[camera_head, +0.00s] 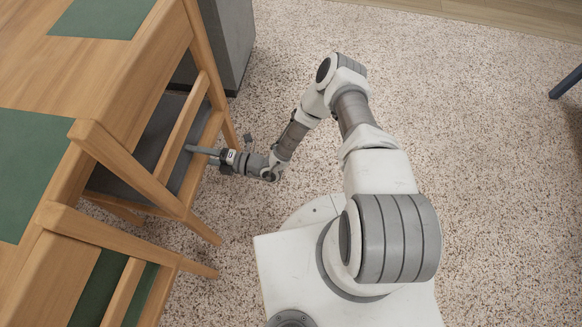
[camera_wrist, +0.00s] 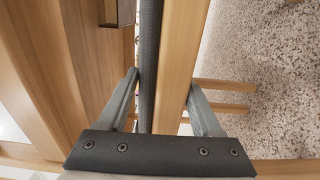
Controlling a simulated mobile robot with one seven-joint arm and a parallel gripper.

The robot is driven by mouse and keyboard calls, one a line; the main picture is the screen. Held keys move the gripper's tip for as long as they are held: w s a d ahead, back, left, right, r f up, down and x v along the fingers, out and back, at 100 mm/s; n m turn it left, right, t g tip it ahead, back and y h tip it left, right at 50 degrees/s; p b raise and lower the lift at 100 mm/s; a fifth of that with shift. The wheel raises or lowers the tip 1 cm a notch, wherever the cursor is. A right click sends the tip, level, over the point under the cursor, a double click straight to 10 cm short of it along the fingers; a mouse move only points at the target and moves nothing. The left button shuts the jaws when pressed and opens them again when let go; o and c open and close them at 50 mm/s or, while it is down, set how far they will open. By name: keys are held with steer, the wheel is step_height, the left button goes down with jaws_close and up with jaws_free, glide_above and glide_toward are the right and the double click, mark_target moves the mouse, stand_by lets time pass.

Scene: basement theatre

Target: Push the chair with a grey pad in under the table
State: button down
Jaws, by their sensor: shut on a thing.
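The chair with a grey pad (camera_head: 159,140) stands at the long side of the wooden table (camera_head: 110,75). Its seat is partly hidden beneath the tabletop, and its wooden frame sticks out on the side facing me. My gripper (camera_head: 189,149) reaches in low from the right to the chair's near side. In the wrist view my gripper (camera_wrist: 163,82) has one finger on each side of the dark pad edge (camera_wrist: 149,60) and a wooden rail (camera_wrist: 181,60), shut on the chair. The far chair legs are hidden.
A second wooden chair with a green pad (camera_head: 98,290) stands close by at the lower left. A grey block-like piece (camera_head: 226,40) stands beyond the table's end. Green mats (camera_head: 30,165) lie on the table. Speckled carpet (camera_head: 480,170) to the right is mostly clear.

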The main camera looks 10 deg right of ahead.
steer(key=shift+s+f, duration=0.15)
steer(key=shift+c, duration=1.6)
jaws_free()
steer(key=o, duration=0.3)
steer(key=shift+r, duration=0.2)
steer(key=p+v, duration=0.1)
steer(key=v, duration=1.1)
steer(key=shift+p, duration=0.3)
steer(key=shift+r, duration=0.15)
